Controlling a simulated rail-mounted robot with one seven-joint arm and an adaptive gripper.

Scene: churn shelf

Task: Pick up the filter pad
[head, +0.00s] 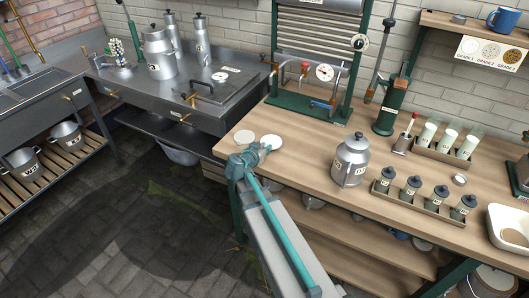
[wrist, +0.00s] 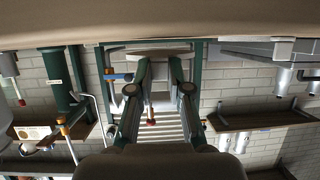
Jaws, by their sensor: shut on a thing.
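A round white filter pad (head: 271,142) shows at the near left end of the wooden bench, at the tip of my gripper (head: 262,149). In the wrist view my gripper (wrist: 161,58) is closed on the pad's pale edge (wrist: 160,47), which shows between and beyond the fingertips. The pad looks flat and close to the bench top; I cannot tell whether it touches it. A second white disc (head: 244,137) lies just left of it on the bench.
On the bench (head: 310,185) stand a lidded metal can (head: 351,160), a rack of small dark-lidded jars (head: 413,190) and a green press frame (head: 310,112). A steel counter (head: 215,112) stands to the left. Bare wood lies right of the pad.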

